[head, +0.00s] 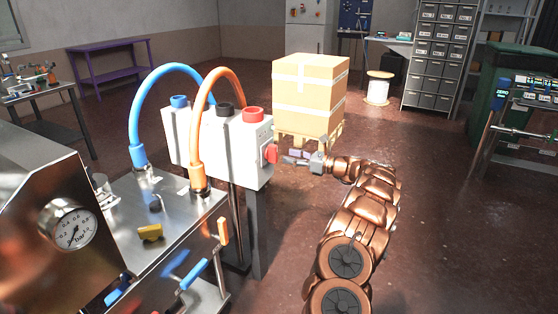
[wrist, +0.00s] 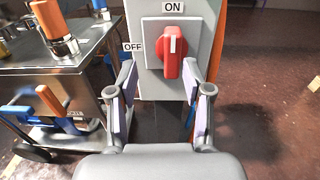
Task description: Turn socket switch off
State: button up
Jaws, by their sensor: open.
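The red socket switch (wrist: 173,62) is a rotary knob on a pale plate on the side of the grey-white box (head: 225,140). Its handle is upright and its white mark points to the ON label (wrist: 172,7); the OFF label (wrist: 133,46) is at its left. In the head view the switch (head: 271,153) shows at the box's right end. My gripper (wrist: 158,72) is open and empty, with its fingertips just in front of the knob, one low on each side. In the head view my gripper (head: 290,160) points left at the knob; contact cannot be told.
A blue hose (head: 141,105) and an orange hose (head: 196,130) arch beside the box down to a steel machine with a pressure gauge (head: 68,225). A carton on a pallet (head: 310,95) stands behind. The floor to the right of my arm is clear.

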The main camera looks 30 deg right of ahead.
aim_at(277, 153)
jog(key=shift+m, duration=0.3)
jog(key=shift+w+a+f+b, duration=0.2)
jog(key=shift+w+a, duration=0.15)
jog(key=shift+w, duration=0.7)
jog(key=shift+w+a+f+b, duration=0.15)
jog(key=shift+w+a, duration=0.15)
jog(key=shift+w, duration=0.7)
jog(key=shift+w+a+f+b, duration=0.1)
jog(key=shift+w+a+f, duration=0.2)
jog(key=shift+w, duration=0.75)
jog(key=shift+r, duration=0.1)
